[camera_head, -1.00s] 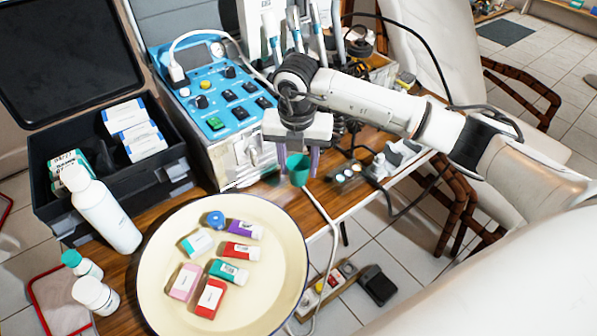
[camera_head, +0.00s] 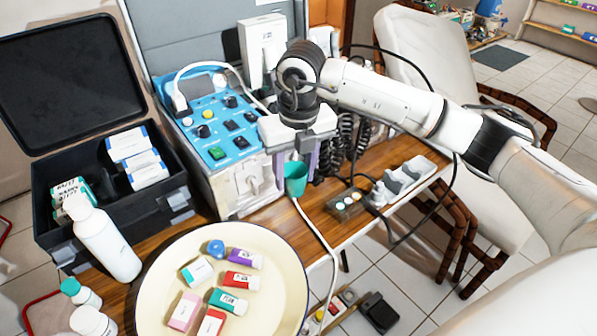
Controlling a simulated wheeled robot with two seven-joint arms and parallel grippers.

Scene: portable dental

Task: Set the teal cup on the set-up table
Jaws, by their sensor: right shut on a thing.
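The teal cup (camera_head: 296,181) hangs upright between the fingers of my right gripper (camera_head: 295,172), in front of the blue control unit. My right gripper points down and is shut on the cup. The cup is over the wooden table (camera_head: 262,213); I cannot tell how far its base is above the wood. A white cord runs down just below the cup. My left gripper is not in view.
A cream round tray (camera_head: 290,290) with several small boxes stands at the front. The blue control unit (camera_head: 217,123) is close behind the gripper. A small block with round tops (camera_head: 347,204) and a power strip (camera_head: 408,172) lie to the right. A black case (camera_head: 75,225) and white bottle (camera_head: 107,243) are at left.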

